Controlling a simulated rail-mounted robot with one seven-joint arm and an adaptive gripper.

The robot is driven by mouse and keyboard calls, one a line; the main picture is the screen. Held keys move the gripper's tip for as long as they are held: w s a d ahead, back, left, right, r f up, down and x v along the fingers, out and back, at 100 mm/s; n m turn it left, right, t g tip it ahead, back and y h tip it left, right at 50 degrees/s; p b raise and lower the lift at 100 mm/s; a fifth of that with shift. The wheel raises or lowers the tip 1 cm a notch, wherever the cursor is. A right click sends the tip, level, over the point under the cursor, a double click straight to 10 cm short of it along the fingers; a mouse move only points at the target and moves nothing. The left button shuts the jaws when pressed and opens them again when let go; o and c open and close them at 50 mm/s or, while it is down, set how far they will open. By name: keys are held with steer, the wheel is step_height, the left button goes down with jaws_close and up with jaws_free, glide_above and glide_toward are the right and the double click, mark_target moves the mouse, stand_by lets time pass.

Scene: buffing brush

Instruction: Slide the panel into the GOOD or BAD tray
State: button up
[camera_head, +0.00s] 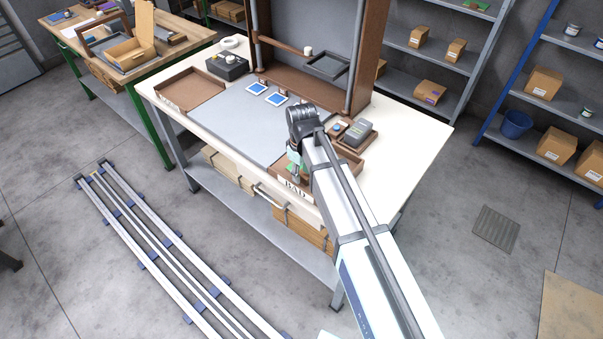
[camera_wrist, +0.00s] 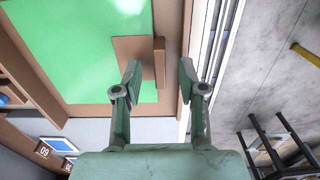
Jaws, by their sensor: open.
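A flat green panel (camera_wrist: 75,45) lies inside a brown-walled tray in the wrist view. A brown square piece with a raised brown block (camera_wrist: 160,62) sits over the panel's right part. My gripper (camera_wrist: 159,75) is open, and the block shows between and just beyond its fingertips; contact cannot be told. In the head view, the tray labelled BAD (camera_head: 293,187) is at the table's front right, with my gripper (camera_head: 296,172) low over it and green showing beside it. The other brown tray (camera_head: 188,90) at the left looks empty; its label is unreadable.
Two blue-faced tiles (camera_head: 257,88) lie on the grey mat (camera_head: 228,115). A brown frame with posts and a shelf (camera_head: 320,95) stands at the back. A black box (camera_head: 227,65) is behind the left tray, and a grey device (camera_head: 357,132) is right of my wrist. The mat's middle is clear.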

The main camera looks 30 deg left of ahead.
step_height(320, 180, up, 11)
stand_by(0.4)
steer(key=shift+d, duration=0.1)
stand_by(0.3)
